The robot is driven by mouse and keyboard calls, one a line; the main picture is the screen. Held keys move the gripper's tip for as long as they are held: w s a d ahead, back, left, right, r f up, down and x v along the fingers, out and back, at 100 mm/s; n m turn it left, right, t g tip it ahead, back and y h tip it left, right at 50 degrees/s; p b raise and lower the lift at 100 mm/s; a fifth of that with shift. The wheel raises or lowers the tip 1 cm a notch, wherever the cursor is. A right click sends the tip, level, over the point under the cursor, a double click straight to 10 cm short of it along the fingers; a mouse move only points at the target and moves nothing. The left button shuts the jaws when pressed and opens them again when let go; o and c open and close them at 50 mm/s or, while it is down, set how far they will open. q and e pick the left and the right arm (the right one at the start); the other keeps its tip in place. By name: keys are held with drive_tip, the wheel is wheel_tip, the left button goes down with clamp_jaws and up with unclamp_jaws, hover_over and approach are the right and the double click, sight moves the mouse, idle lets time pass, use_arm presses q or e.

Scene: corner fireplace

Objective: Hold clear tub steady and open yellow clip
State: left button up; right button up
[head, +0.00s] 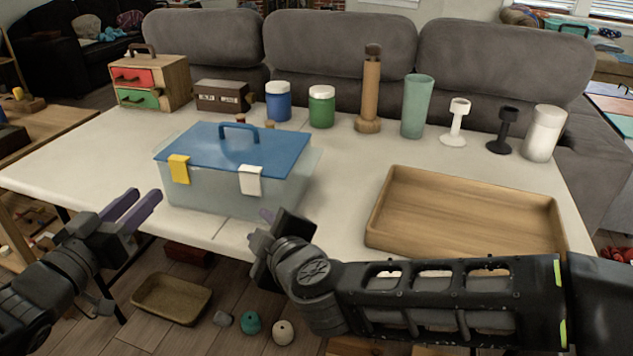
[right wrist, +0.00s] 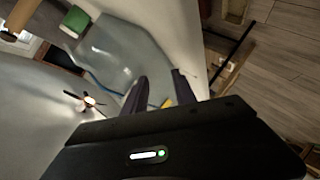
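The clear tub (head: 215,200) stands near the table's front edge under a blue lid (head: 205,145) with a raised handle. The yellow clip (head: 179,170) hangs over the lid's front edge at left, flat against the tub. A small yellow patch, probably this clip, shows by the fingers in the right wrist view (right wrist: 167,103). My left gripper (head: 146,195) is open and empty, in front of and left of the tub. My right gripper (right wrist: 160,75) has its fingers apart and empty. In the head view it is before the tub's right front, its fingers mostly hidden by its own body.
A white clip (head: 250,181) is on the lid's front right. A wooden tray (head: 465,215) lies to the right. Blue (head: 278,103) and green (head: 321,107) jars, a drawer box (head: 150,78) and several cups and stands line the back. A bin (head: 171,298) sits on the floor.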

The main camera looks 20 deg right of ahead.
sight(310, 148)
drive_tip(key=d+r+h, duration=0.1)
drive_tip(key=d+h, duration=0.1)
drive_tip(key=d, duration=0.2)
drive_tip(key=w+d+r+t+h, duration=0.1)
drive_tip(key=d+h, duration=0.2)
drive_tip(key=d, duration=0.2)
drive_tip(key=w+d+r+t+h, duration=0.1)
drive_tip(key=d+h, duration=0.1)
drive_tip(key=d, duration=0.3)
drive_tip(key=shift+w+d+r, duration=0.2)
drive_tip(key=shift+r, duration=0.05)
drive_tip(key=a+n, duration=0.1)
drive_tip(key=w+a+n+t, duration=0.1)
drive_tip(key=a+r+n+y, duration=0.1)
drive_tip(key=shift+w+a+t, duration=0.2)
drive_tip(key=shift+t, duration=0.2)
drive_tip(key=shift+w, duration=0.1)
drive_tip(key=shift+x, duration=3.8)
drive_tip(key=shift+c, duration=0.2)
clamp_jaws()
